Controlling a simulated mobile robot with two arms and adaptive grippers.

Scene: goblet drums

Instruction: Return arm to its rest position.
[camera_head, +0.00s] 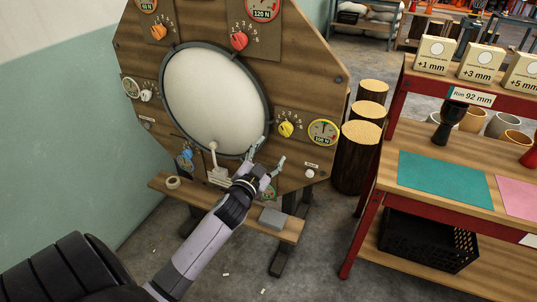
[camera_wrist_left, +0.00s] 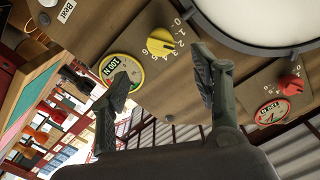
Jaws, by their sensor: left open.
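My left arm reaches in from the lower left in the head view, and its gripper (camera_head: 271,152) is in front of the lower right of the wooden panel (camera_head: 300,65). The left gripper (camera_wrist_left: 160,68) is open, with nothing between its spread fingers in the left wrist view. The round white drumhead (camera_head: 212,100) is up and left of it. A yellow knob (camera_head: 286,129) is close beyond the fingertips; it also shows in the left wrist view (camera_wrist_left: 161,42). Whether a finger touches the panel is unclear. My right gripper is not in view.
A small shelf (camera_head: 165,187) under the panel holds a tape roll (camera_head: 173,183) and a grey block (camera_head: 272,218). Log stumps (camera_head: 356,158) stand right of the panel. A red-framed table (camera_head: 391,155) holds a dark goblet drum (camera_head: 447,120) and a teal mat (camera_head: 445,180).

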